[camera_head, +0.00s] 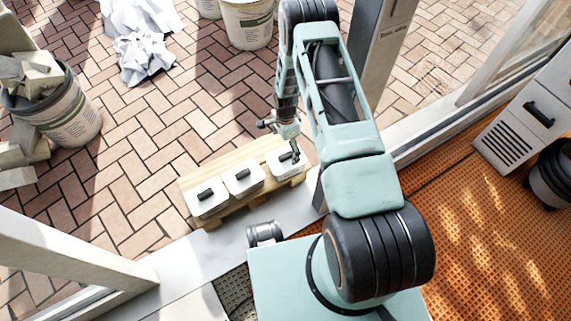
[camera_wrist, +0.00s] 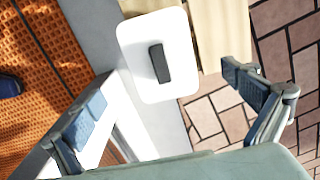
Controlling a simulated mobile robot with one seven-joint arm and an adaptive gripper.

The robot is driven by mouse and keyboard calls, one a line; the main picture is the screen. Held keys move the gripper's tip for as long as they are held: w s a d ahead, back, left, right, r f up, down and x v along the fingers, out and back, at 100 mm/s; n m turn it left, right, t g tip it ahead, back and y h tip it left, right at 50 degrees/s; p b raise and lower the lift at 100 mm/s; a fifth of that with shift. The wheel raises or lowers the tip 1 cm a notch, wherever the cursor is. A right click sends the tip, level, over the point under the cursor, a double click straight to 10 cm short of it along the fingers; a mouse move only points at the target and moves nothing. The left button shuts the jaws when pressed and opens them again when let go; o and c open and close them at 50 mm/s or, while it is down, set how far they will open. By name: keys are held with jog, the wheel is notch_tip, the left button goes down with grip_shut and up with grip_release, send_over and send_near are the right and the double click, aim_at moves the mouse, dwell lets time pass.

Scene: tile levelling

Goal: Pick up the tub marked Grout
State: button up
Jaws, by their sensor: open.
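Three white tubs with black lid handles stand in a row on a wooden pallet (camera_head: 228,212): a left tub (camera_head: 207,198), a middle tub (camera_head: 243,177) and a right tub (camera_head: 284,163). No lettering can be read on any of them, so I cannot tell which is marked Grout. My gripper (camera_head: 281,140) is open and empty at the right tub, partly covering it in the head view. In the wrist view one white tub lid (camera_wrist: 136,50) with its black handle lies ahead of my open gripper (camera_wrist: 165,86), whose fingers are spread apart to either side.
A bucket of rubble (camera_head: 62,115) stands at the left, and another bucket (camera_head: 247,22) at the back. Crumpled white sheets (camera_head: 140,50) lie on the brick paving. A door frame post (camera_head: 75,250) rises at the lower left. Paving left of the pallet is clear.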

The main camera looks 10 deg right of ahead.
aim_at(286, 155)
notch_tip(286, 155, down, 9)
jog(key=b, duration=0.3)
jog(key=shift+w+d+r, duration=0.1)
jog(key=shift+c, duration=0.3)
jog(key=c, duration=2)
jog(key=shift+r, duration=0.1)
jog(key=shift+c, duration=0.6)
